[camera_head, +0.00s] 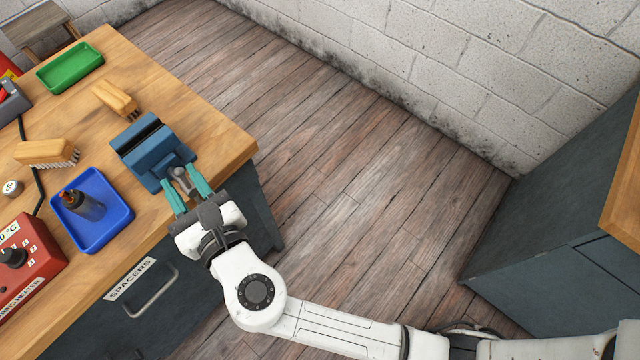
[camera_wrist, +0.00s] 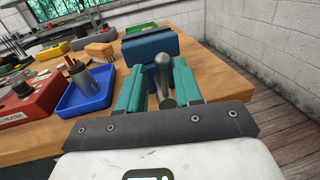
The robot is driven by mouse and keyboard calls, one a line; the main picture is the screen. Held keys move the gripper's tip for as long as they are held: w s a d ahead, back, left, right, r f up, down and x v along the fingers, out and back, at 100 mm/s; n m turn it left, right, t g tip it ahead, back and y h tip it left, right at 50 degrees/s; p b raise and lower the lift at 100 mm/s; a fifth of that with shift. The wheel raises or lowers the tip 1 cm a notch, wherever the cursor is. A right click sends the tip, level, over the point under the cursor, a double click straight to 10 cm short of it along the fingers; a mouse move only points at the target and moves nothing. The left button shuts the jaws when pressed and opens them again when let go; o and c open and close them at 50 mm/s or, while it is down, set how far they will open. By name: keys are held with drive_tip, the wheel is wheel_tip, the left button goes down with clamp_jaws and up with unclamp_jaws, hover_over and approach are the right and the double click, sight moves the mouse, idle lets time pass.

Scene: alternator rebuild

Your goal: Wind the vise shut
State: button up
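The blue vise (camera_head: 150,152) sits at the near right corner of the wooden workbench, and it also shows in the wrist view (camera_wrist: 150,47). A thin dark line runs between its jaws; I cannot tell how wide the gap is. Its grey handle (camera_wrist: 162,72) has a rounded end and points toward me. My gripper (camera_head: 181,180) is at the front of the vise, with its teal fingers (camera_wrist: 158,80) on either side of the handle. The fingers are apart, with space visible beside the handle. The screw behind the handle is partly hidden.
On the bench (camera_head: 210,130) lie a blue tray (camera_head: 118,215) with a dark bottle, two brushes (camera_head: 47,152), a green tray (camera_head: 70,67) and a red heater box (camera_head: 28,262). A drawer marked SPACERS (camera_head: 150,290) is below. Floor right of the bench is clear.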

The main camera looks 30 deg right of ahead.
drive_tip(key=s+d, duration=0.1)
drive_tip(key=s, duration=0.6)
drive_tip(key=w+d+f+m+g+h, duration=0.1)
drive_tip(key=d+f+m+g+h, duration=0.2)
drive_tip(key=d+m, duration=0.5)
drive_tip(key=d+f+m+g+h, duration=0.25)
drive_tip(key=d+m, duration=0.35)
drive_tip(key=d, duration=0.3)
drive_tip(key=s+d+f+m+g, duration=0.6)
drive_tip(key=s+d+f+m, duration=0.1)
drive_tip(key=d+m, duration=0.4)
drive_tip(key=shift+f+m+h, duration=0.35)
drive_tip(key=shift+f+m, duration=0.45)
drive_tip(key=shift+w+g, duration=0.1)
drive_tip(key=shift+g, duration=0.15)
